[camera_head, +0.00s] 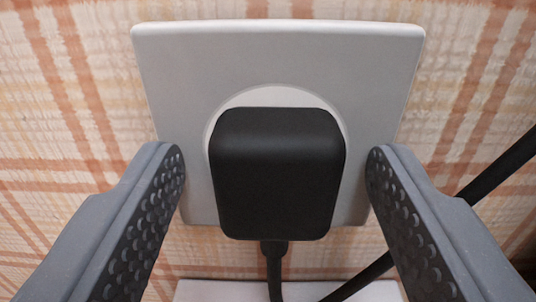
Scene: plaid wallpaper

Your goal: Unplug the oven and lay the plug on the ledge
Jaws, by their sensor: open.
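The black plug (277,175) sits in the round recess of a white wall socket (280,60). A black cord (273,270) hangs from the plug's lower end. My gripper (275,165) is open, with one grey, dimpled finger on each side of the plug. Gaps show between both fingers and the plug. The white ledge (205,291) shows in part at the bottom edge, below the socket. The oven is not in view.
A black cable (505,165) runs diagonally from the right edge, behind my right finger, down to the ledge area. Plaid wallpaper (60,90) covers the wall around the socket.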

